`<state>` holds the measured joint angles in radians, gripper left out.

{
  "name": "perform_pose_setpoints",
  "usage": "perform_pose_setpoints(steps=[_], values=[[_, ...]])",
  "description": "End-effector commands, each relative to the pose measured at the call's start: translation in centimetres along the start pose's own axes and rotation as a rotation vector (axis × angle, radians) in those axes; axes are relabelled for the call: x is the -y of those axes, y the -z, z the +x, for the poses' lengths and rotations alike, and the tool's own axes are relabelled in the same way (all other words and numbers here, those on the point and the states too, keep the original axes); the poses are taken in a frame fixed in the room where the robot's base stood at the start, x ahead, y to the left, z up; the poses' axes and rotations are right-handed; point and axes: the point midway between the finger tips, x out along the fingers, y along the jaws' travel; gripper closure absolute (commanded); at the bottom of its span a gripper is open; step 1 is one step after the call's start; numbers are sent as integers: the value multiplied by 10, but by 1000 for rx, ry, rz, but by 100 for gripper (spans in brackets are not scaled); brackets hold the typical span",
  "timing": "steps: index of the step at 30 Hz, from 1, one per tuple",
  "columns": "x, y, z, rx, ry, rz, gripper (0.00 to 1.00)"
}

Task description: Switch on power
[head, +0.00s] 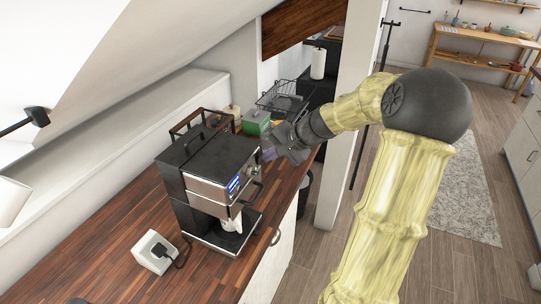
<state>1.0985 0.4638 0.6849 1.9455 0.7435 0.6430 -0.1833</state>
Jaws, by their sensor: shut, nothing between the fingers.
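A black and steel coffee machine (205,165) stands on the wooden counter. Its front has a small lit blue display (235,184) and a knob-like control (254,171) at the upper right. A white cup or spout part (233,222) shows low on its front. My gripper (270,153) is shut and empty, close to the upper right corner of the machine's front. I cannot tell whether the fingertips touch it. A white socket box (152,252) with a black plug and cord sits in front of the machine on the counter. A power switch is too small to make out.
A green box (256,123) and a wire rack (283,97) stand behind the machine. The sloped ceiling and wall ledge close in on the left. The counter (125,225) is clear left of the machine. A white post (340,150) stands behind my arm.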

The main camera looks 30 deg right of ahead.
Motion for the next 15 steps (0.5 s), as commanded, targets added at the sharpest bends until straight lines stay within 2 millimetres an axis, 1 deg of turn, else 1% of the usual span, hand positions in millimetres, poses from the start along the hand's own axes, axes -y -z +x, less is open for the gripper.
perform_pose_setpoints(steps=[8, 11, 15], values=[[-2, 0, 0, 0, 0, 0, 100], [-6, 1, -2, 0, -1, -1, 100], [-18, 2, -10, 3, -1, -3, 100]])
